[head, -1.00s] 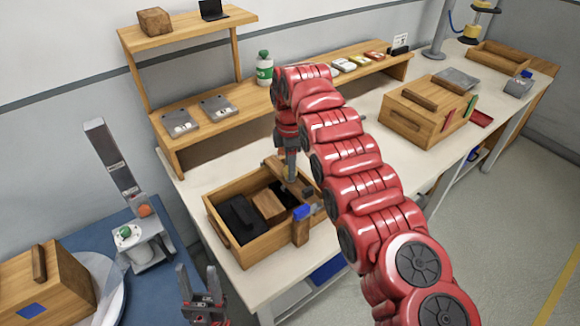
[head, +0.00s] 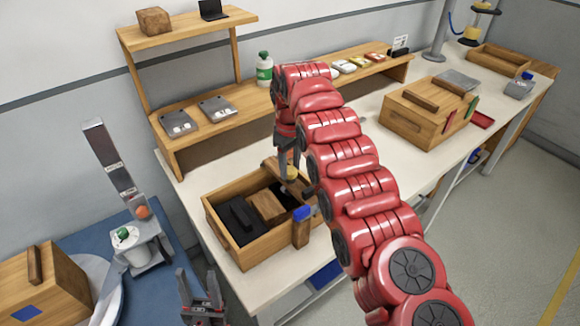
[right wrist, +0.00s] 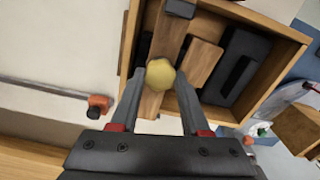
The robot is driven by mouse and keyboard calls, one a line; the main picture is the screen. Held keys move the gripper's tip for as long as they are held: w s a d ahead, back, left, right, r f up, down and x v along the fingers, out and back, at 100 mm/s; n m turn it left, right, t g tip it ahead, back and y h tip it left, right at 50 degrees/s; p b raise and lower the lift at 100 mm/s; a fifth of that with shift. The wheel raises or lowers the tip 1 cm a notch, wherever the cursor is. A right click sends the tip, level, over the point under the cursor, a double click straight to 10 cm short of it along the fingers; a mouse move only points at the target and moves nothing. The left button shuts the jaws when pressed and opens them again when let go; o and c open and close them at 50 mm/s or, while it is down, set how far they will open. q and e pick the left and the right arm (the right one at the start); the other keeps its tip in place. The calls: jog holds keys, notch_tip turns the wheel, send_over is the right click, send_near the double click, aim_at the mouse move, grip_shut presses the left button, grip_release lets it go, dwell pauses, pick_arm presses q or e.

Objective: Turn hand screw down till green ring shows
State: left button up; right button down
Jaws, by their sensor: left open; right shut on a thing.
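The hand screw's yellow knob (head: 292,173) sits above a wooden clamp bar (head: 277,167) at the open wooden box (head: 222,233). In the right wrist view the knob (right wrist: 160,74) is between the fingertips of my right gripper (right wrist: 159,78), which is shut on it from above. My right gripper (head: 289,160) is partly hidden by its own arm in the head view. No green ring is visible in either view; the screw's shaft under the knob is hidden. My left gripper (head: 201,292) is open and empty, low in the head view, apart from the box.
Dark blocks (head: 238,215) and a wooden block (head: 266,206) lie in the box. A blue-topped wooden post (head: 301,232) stands at its front right. A shelf (head: 215,125) runs behind. A closed wooden box (head: 425,112) stands further right on the bench.

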aim_at(290, 170)
jog(key=m, duration=1.2)
jog(key=shift+m, duration=0.4)
dwell(0.3)
jog(key=shift+c, duration=1.9)
grip_release()
jog(key=shift+r, duration=0.1)
notch_tip(290, 170, up, 17)
jog(key=p, duration=1.7)
